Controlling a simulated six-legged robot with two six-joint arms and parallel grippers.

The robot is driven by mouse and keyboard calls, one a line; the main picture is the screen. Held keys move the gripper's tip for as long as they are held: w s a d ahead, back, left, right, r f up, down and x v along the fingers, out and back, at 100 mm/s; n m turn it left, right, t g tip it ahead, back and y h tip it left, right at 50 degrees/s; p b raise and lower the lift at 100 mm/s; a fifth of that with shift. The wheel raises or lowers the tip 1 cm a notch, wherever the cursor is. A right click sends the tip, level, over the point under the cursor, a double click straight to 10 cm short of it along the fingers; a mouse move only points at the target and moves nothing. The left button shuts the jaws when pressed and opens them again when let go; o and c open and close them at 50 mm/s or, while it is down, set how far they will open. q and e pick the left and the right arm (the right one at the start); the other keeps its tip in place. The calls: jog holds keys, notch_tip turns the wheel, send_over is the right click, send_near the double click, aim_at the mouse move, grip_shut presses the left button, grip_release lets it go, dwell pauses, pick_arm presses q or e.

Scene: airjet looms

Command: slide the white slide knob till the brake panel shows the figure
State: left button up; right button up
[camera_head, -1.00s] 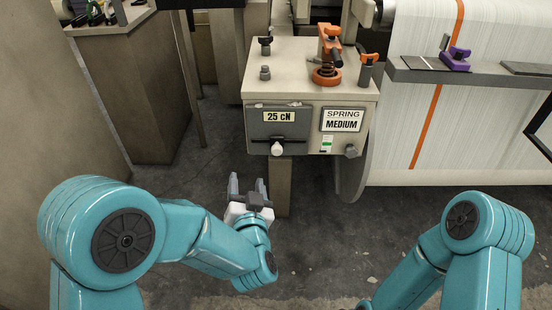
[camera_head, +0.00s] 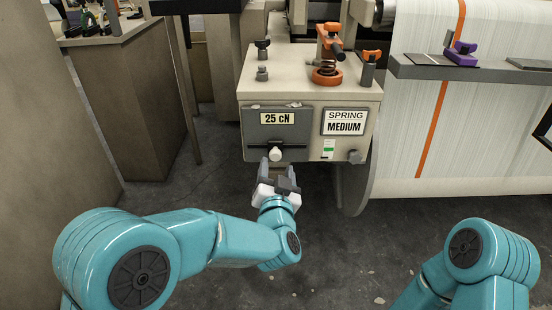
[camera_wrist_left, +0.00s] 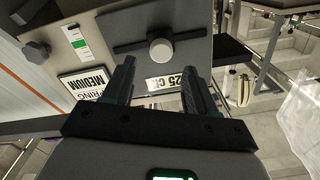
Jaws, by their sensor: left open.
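The brake panel (camera_head: 256,140) is a grey plate on the front of a beige box, and its label reads 25 cN (camera_head: 277,118). The white slide knob (camera_head: 275,154) sits on a dark horizontal slot below that label, near the slot's middle. My left gripper (camera_head: 278,168) is open and empty, just below the knob with fingers pointing at the panel. In the left wrist view the knob (camera_wrist_left: 161,50) shows beyond and between the two fingertips (camera_wrist_left: 158,78), apart from them. Only part of my right arm shows; its gripper is out of view.
A SPRING MEDIUM sign (camera_head: 345,122) and a green-and-white indicator (camera_head: 328,149) are right of the panel. An orange spring tensioner (camera_head: 328,68) stands on the box. White warp sheet (camera_head: 440,130) fills the right. A brown cabinet (camera_head: 120,100) stands left; floor between is clear.

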aim_at(276, 156)
pick_arm(q)
jog(key=w+b, duration=0.1)
jog(key=w, duration=0.5)
jog(key=shift+w, duration=0.2)
